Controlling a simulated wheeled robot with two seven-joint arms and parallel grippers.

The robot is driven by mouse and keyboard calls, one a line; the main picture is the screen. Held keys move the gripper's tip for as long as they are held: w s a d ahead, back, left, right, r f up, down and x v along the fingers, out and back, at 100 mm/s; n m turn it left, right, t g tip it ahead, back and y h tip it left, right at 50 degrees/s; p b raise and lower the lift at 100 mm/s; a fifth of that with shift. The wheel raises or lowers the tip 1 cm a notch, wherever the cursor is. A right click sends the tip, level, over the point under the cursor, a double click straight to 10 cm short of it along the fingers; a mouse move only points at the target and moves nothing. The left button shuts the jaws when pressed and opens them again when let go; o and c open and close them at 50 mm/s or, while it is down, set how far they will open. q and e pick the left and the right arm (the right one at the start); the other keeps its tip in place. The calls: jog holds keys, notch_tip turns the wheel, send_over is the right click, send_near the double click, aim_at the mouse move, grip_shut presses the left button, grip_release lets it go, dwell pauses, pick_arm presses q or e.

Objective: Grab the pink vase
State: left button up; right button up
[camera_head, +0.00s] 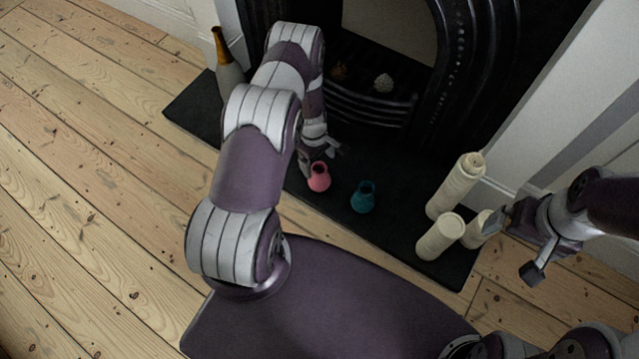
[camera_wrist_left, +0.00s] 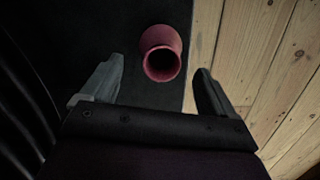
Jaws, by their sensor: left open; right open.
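The pink vase (camera_head: 319,178) stands on the black hearth slab, left of a teal vase (camera_head: 363,197). My left gripper (camera_head: 318,158) is just behind the pink vase in the head view, partly hidden by my own arm. In the left wrist view the pink vase (camera_wrist_left: 161,56) lies ahead of and between the two open fingers of the left gripper (camera_wrist_left: 160,88), its dark mouth facing the camera. The fingers are apart and do not touch it. My right gripper (camera_head: 520,243) is open and empty at the right, close to the cream candles.
Several cream candles (camera_head: 456,187) stand at the hearth's right end. A bottle with an amber neck (camera_head: 227,75) stands at its left end. The black fireplace (camera_head: 365,101) rises behind. Bare floorboards (camera_head: 90,200) are clear at the left.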

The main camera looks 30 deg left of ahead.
aim_at(319, 168)
pick_arm(q)
jog(key=f+b, duration=0.1)
jog(key=f, duration=0.1)
jog(key=f+b, duration=0.1)
jog(key=f, duration=0.1)
jog(key=f+b, duration=0.2)
jog(key=shift+s+d, duration=0.2)
jog(key=shift+d, duration=0.2)
jog(key=shift+r, duration=0.15)
jog(key=c, duration=1.3)
